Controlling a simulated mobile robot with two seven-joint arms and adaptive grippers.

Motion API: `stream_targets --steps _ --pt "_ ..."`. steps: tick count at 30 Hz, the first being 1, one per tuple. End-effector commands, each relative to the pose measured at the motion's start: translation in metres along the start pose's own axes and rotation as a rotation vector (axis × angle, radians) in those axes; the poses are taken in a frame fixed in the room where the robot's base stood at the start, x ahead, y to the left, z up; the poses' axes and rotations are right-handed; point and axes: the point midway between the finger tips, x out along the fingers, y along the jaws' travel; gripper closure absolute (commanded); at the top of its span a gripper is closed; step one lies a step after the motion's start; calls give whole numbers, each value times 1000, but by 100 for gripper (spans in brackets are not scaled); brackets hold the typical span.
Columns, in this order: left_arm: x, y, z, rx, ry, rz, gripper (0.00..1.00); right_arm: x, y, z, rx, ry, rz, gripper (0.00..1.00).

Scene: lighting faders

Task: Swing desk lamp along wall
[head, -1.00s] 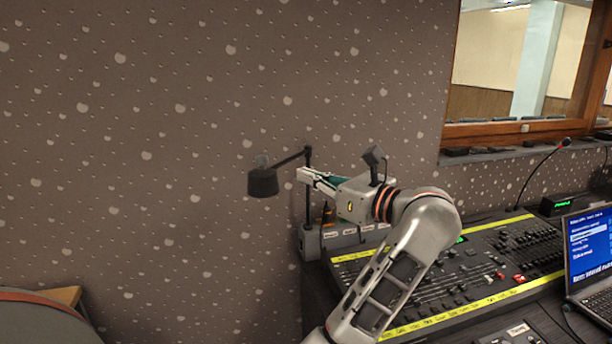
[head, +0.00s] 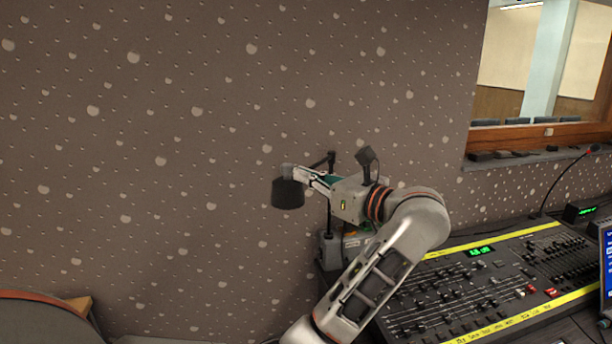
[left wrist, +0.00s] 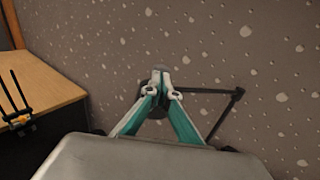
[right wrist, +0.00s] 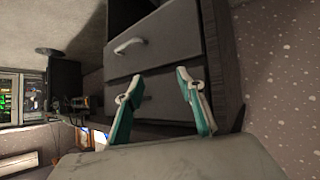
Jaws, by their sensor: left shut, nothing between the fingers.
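The black desk lamp's round shade (head: 288,194) hangs beside the patterned wall. Its arm runs right to an upright post (head: 331,210) at the back left of the mixing desk. My left gripper (head: 300,173) is shut and empty, in front of the lamp arm, its tips at the upper right of the shade. In the left wrist view the closed fingertips (left wrist: 161,76) overlap the dark shade (left wrist: 150,106); the lamp arm (left wrist: 205,91) stretches right. Whether they touch the lamp cannot be told. My right gripper (right wrist: 160,75) is open and empty, only in the right wrist view.
The mixing desk (head: 480,285) with faders fills the lower right, beneath my left arm. A gooseneck microphone (head: 560,180) and laptop (head: 606,265) stand at the right. A wooden table (left wrist: 45,85) shows at left in the left wrist view. Drawers (right wrist: 155,50) face my right gripper.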

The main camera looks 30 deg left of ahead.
Motion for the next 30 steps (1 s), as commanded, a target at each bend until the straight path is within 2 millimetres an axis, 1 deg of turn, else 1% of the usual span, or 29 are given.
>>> stream_targets --steps 21,26,30 --pt "2 0 0 0 1 -8 100 0 1 -1 -1 0 1 62" --pt "9 3 -1 0 0 -32 100 0 0 1 0 -1 1 62" --pt "21 8 -2 -1 -1 -81 100 2 0 4 0 -4 0 62"
